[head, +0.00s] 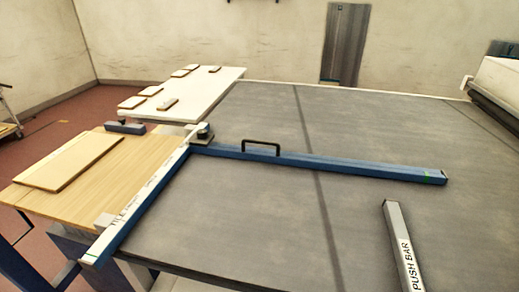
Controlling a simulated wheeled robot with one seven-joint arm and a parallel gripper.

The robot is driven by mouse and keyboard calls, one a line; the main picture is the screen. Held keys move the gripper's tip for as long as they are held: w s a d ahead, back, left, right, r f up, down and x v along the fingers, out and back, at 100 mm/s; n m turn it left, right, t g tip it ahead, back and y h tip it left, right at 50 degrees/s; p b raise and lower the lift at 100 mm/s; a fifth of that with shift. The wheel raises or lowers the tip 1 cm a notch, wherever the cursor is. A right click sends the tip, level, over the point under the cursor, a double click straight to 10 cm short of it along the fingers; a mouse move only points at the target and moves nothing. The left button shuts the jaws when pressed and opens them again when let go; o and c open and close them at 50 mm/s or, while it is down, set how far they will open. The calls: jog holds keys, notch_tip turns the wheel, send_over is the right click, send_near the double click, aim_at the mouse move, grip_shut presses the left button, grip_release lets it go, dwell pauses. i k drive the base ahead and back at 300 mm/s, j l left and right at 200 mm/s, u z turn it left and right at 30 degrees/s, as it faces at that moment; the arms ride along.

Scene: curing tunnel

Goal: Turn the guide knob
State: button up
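The blue guide rail (330,167) lies across the grey surface, with a black handle (261,146) standing on it and a small green mark near its right end. Its left end meets a second blue bar with a white scale strip (150,187) along its top. A small dark knob-like part (205,131) sits at this corner, on a light metal block. It is small here, and I cannot tell how it is turned. My gripper is not in view.
A grey bar labelled PUSH BAR (405,245) lies at the lower right. A wooden table (50,202) with a board (70,162) and a dark block (125,127) stands left. A white table (222,88) behind holds several small boards.

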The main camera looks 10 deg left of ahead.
aim_at(202, 134)
jog(key=i+j+u, duration=0.1)
jog(key=u, duration=0.35)
jog(key=i+j+u, duration=0.15)
jog(key=u, duration=0.35)
jog(key=i+j+u, duration=0.15)
jog(key=u, duration=0.3)
jog(key=i+j+u, duration=0.1)
jog(key=u, duration=0.4)
jog(key=i+u, duration=0.2)
jog(key=u, duration=0.25)
jog(key=i+u, duration=0.25)
jog(key=i, duration=0.35)
jog(key=i+j, duration=0.05)
